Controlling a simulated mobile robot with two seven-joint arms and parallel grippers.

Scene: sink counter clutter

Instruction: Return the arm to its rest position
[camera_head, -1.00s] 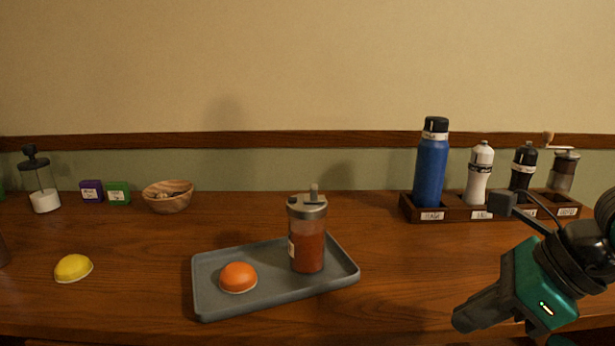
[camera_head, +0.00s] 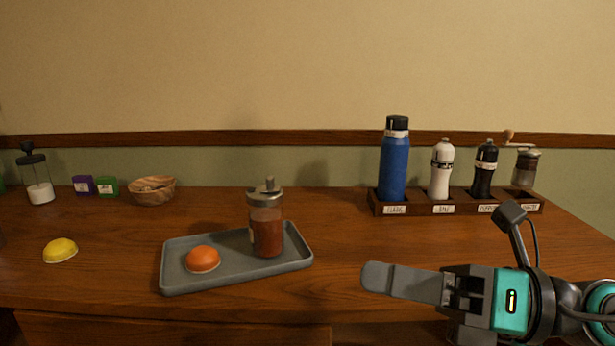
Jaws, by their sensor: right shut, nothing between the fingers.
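My right gripper (camera_head: 375,278) reaches in from the right edge in the head view, over the front right part of the counter. Its fingers point left and are closed together with nothing between them. It is apart from the grey tray (camera_head: 180,284) to its left. The tray holds an orange half-round fruit (camera_head: 202,259) and a glass shaker with red contents (camera_head: 267,231) and a metal lid. My left gripper does not show.
A dark wooden rack (camera_head: 420,209) at the back right holds a blue bottle (camera_head: 395,165), a white mill (camera_head: 441,170), a black mill (camera_head: 485,170) and a grinder (camera_head: 525,168). A yellow half-round fruit (camera_head: 60,250), wooden bowl (camera_head: 152,192), small boxes (camera_head: 84,185) and a jar (camera_head: 38,183) stand left.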

